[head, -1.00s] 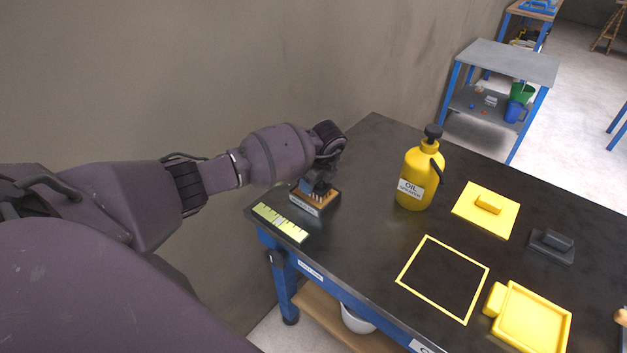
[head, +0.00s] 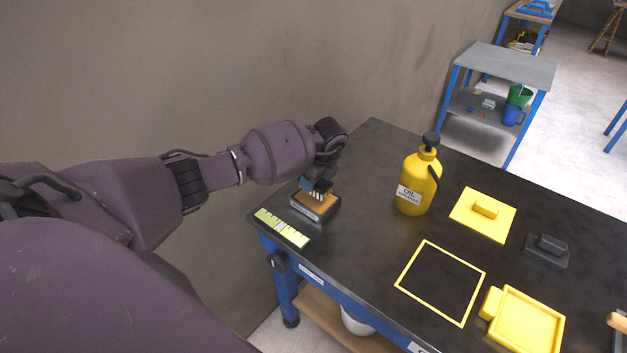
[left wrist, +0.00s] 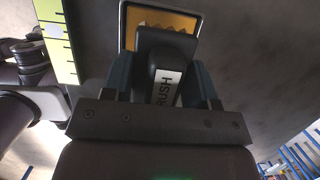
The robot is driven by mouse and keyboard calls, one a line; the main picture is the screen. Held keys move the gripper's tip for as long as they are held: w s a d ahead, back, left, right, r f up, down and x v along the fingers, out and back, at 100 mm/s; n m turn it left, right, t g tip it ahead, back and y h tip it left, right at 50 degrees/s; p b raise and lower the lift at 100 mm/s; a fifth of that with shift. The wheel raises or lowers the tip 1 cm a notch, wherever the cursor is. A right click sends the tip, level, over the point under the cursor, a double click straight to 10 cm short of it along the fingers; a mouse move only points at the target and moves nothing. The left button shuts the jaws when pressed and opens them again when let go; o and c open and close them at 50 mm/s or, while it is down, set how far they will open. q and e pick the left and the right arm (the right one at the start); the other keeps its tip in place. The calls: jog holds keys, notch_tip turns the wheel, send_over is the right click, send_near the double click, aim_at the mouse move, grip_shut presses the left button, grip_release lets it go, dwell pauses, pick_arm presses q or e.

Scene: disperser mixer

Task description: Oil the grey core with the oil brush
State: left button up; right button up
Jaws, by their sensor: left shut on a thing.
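My left gripper (head: 318,183) is shut on the oil brush (left wrist: 165,75), a dark block whose partly hidden white label ends in "RUSH". Its pale bristles show just over the tan pad of a small grey-rimmed tray (head: 300,211) at the table's left end. I cannot tell whether the bristles touch the pad. The tray's orange inside also shows beyond the brush in the left wrist view. The grey core (head: 547,250), a dark grey plate with a raised block, lies at the right of the table, well apart from the brush. My right gripper is not in view.
A yellow oil bottle (head: 416,180) stands mid-table. A yellow plate with a block (head: 484,214), a yellow outlined square (head: 440,281) and a yellow tray (head: 527,322) lie to its right and front. A yellow-green ruler strip (head: 282,229) lies at the left edge. A wall stands behind.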

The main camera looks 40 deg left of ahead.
pick_arm(q)
notch_tip(320, 180, up, 2)
jog(key=shift+r+p, duration=0.1)
jog(key=shift+p, duration=0.5)
jog(key=shift+r+p, duration=1.05)
jog(key=shift+r, duration=0.35)
